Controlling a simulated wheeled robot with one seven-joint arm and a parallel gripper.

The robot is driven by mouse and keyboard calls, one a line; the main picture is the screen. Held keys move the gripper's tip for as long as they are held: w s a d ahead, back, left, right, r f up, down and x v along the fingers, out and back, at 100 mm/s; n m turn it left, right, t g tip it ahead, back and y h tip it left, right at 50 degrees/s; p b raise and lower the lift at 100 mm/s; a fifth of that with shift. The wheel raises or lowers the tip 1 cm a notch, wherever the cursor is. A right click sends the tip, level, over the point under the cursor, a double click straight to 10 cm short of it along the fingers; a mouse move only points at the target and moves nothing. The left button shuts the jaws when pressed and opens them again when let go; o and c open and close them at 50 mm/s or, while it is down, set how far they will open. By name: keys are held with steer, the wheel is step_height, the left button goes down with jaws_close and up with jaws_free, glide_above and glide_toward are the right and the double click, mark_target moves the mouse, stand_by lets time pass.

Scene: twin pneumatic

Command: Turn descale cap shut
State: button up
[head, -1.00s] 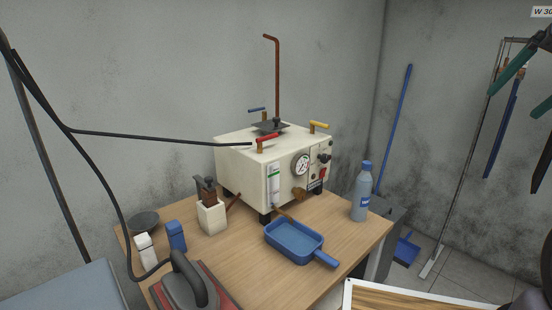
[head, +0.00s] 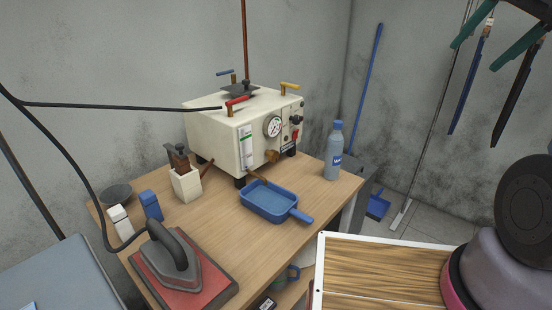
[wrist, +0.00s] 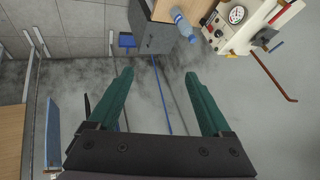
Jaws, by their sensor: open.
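The cream boiler box (head: 215,135) stands on the wooden table, and part of it shows at the top right of the wrist view (wrist: 240,38). A brown round cap (head: 272,157) sits low on its front, above a blue tray (head: 270,202). It looks like the descale cap, but no label is readable, and I cannot tell how far it is turned. My gripper (head: 475,58) is at the upper right of the head view, far from the box. In the wrist view its green fingers (wrist: 159,73) are wide apart and empty.
Red (head: 237,100), blue (head: 225,72) and yellow (head: 290,86) handles top the box. A bottle (head: 333,155) stands right of it. An iron (head: 170,255) and a cream holder (head: 187,184) are in front and left. A black hose (head: 120,105) crosses at left.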

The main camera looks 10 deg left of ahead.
mark_target(276, 157)
steer(key=w+a+f+m+g+y, duration=0.1)
steer(key=w+a+f+g+y, duration=0.25)
steer(key=a+f, duration=0.4)
steer(key=w+a+f+m+g+y, duration=0.25)
steer(key=w+a+f+y, duration=0.2)
steer(key=a, duration=0.65)
steer(key=w+a+f+g+y, duration=0.4)
steer(key=a+f+y, duration=0.1)
steer(key=a, duration=0.4)
steer(key=w+a+f+m+t, duration=0.1)
steer(key=w+f+m+t, duration=0.3)
steer(key=f, duration=0.4)
steer(key=w+a+f+m+t, duration=0.15)
steer(key=f+m+t, duration=0.3)
steer(key=f, duration=0.45)
steer(key=w+a+f+m+t, duration=0.1)
steer(key=w+f+m+t, duration=0.1)
steer(key=f+m+t, duration=0.45)
steer(key=w+a+g, duration=0.1)
steer(key=w+a, duration=0.1)
steer(key=a, duration=0.1)
steer(key=w+a+f+n, duration=0.1)
steer(key=w+a, duration=0.1)
steer(key=a, duration=0.1)
steer(key=w+a+g, duration=0.1)
steer(key=a, duration=0.2)
steer(key=shift+w+a+f+g, duration=0.3)
steer(key=shift+w+f, duration=0.05)
steer(key=shift+w, duration=0.05)
jaws_close()
